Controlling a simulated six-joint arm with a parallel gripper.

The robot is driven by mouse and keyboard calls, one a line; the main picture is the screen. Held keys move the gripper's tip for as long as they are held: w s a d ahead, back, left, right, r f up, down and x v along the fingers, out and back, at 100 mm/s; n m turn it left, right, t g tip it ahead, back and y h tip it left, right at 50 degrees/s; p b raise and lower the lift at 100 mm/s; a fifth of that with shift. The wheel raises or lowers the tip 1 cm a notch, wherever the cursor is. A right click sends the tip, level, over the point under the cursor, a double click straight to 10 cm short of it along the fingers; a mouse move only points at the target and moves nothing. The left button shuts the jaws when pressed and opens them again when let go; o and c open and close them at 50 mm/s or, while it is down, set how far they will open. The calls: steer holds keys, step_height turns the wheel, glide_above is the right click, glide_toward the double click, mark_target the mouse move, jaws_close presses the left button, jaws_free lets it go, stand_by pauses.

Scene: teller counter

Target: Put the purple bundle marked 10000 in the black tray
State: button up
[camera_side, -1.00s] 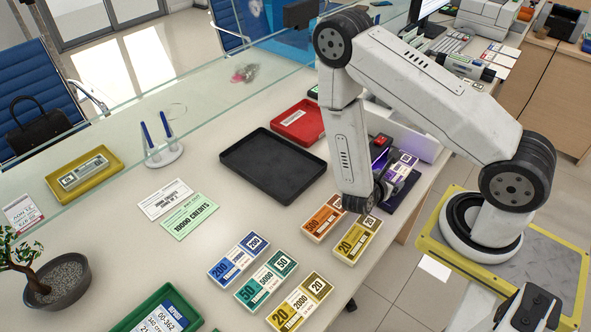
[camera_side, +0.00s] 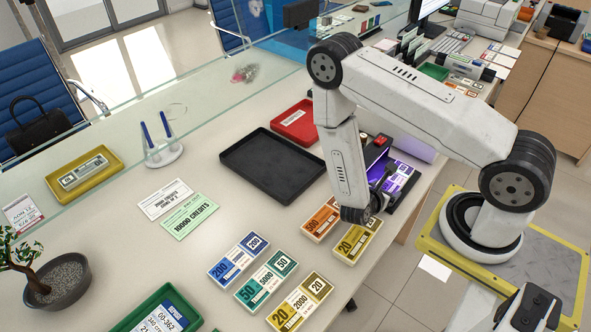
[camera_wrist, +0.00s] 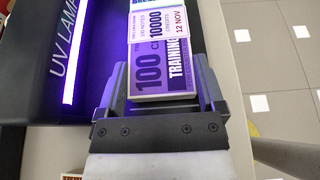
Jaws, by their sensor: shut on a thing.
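The purple bundle marked 10000 (camera_wrist: 163,68) lies under the violet glow of the UV lamp (camera_wrist: 72,55), its white label reading 10000 and 12 NOV. It also shows in the side view (camera_side: 398,179), partly behind my wrist. My gripper (camera_wrist: 162,82) is shut on the near end of the bundle, one finger on each long side. Whether the bundle is lifted off the surface I cannot tell. The black tray (camera_side: 243,184) lies flat on the counter, left of my gripper in the side view, and is empty.
A red tray (camera_side: 297,124) sits behind the black tray. Orange (camera_side: 321,220), olive (camera_side: 357,241), blue (camera_side: 238,258) and teal (camera_side: 265,281) bundles lie in front. A glass screen runs along the counter. The counter between the black tray and the blue bundle is clear.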

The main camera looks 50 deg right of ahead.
steer(key=shift+f, duration=0.1)
steer(key=o, duration=1.2)
steer(key=shift+c, duration=0.2)
steer(key=shift+a, duration=0.1)
steer(key=shift+v, duration=3.8)
steer(key=shift+w, duration=0.1)
steer(key=shift+a+r+m+g, duration=0.1)
steer(key=shift+r+m+g, duration=0.5)
steer(key=shift+m, duration=0.1)
steer(key=w+a+r+m+t+y, duration=0.2)
steer(key=a+r+m+y, duration=0.2)
steer(key=r+m+y, duration=0.2)
steer(key=w+a+r+m+t+y, duration=0.1)
steer(key=w+a+r+m+y, duration=0.2)
steer(key=r+m+y, duration=0.4)
step_height(320, 180, up, 5)
steer(key=a+m, duration=0.1)
steer(key=m, duration=0.2)
steer(key=shift+w+a+f+m+t, duration=0.2)
steer(key=shift+w+a+m+t, duration=0.1)
steer(key=shift+t, duration=0.1)
